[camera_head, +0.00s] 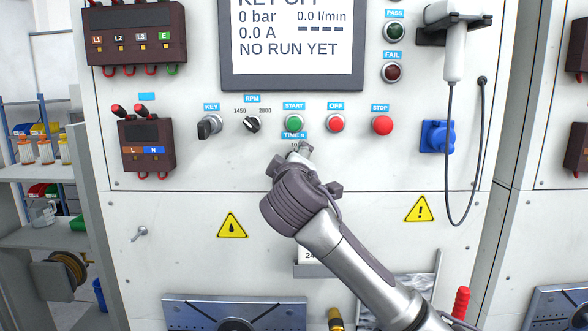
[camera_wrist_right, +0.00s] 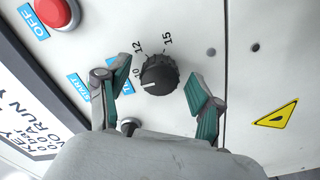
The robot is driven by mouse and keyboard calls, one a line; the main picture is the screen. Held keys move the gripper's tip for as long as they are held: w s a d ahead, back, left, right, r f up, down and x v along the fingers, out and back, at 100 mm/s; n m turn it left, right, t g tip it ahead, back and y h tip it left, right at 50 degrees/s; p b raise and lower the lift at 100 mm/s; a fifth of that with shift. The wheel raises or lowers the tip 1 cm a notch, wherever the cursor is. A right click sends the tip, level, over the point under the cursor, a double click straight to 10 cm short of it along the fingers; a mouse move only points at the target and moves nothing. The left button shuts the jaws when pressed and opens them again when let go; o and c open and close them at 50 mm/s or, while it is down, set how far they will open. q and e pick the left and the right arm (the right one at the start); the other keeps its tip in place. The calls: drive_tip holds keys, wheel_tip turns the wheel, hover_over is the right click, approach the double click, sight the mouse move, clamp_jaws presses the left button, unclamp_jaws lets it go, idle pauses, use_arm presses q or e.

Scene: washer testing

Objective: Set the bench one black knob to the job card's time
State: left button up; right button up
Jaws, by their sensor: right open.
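The black time knob (camera_wrist_right: 160,75) shows in the right wrist view beside the marks 10, 12 and 15. Its white pointer line is on the side of the 10. My right gripper (camera_wrist_right: 157,98) is open, with one finger on each side of the knob and gaps visible between them and it. In the head view my right gripper (camera_head: 302,150) is just below the TIME s label (camera_head: 294,135) and hides the knob. A white card (camera_head: 309,255) reading 24 is partly hidden behind my right arm; I cannot tell whether it is the job card. My left gripper is out of view.
The green START button (camera_head: 294,123), the red OFF button (camera_head: 336,123), the RPM knob (camera_head: 252,125) and the KEY switch (camera_head: 209,126) sit in a row above. The red STOP button (camera_head: 382,125) is to the right.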

drive_tip(key=s, duration=1.1)
drive_tip(key=shift+s, duration=0.3)
drive_tip(key=shift+f, duration=0.15)
